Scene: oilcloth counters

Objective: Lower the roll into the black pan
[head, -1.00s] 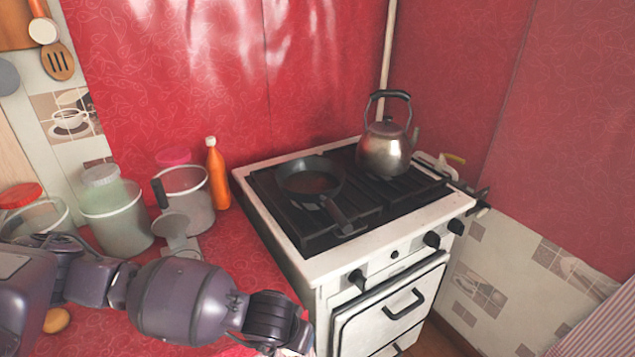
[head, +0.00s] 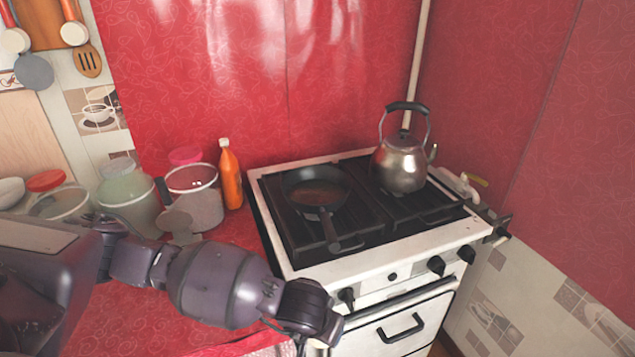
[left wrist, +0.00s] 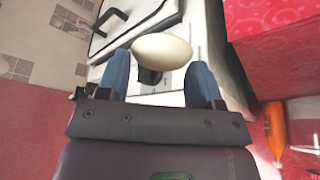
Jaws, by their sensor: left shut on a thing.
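The roll (left wrist: 162,50), pale and oval, shows in the left wrist view between the two blue fingertips of my left gripper (left wrist: 160,68), which is shut on it. In the head view my left arm reaches in from the left, and its wrist is in front of the stove's near left corner; the fingers and roll are not clearly visible there. The black pan (head: 318,190) sits on the left burners of the stove, its handle pointing toward me. It looks empty, and my left wrist is nearer to me and lower in the picture than the pan. My right gripper is not in view.
A metal kettle (head: 401,160) stands on the stove (head: 305,272) right of the pan. An orange bottle (head: 231,178) and several jars stand on the red counter left of the stove. Knobs and an oven handle (head: 401,328) line the stove's front.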

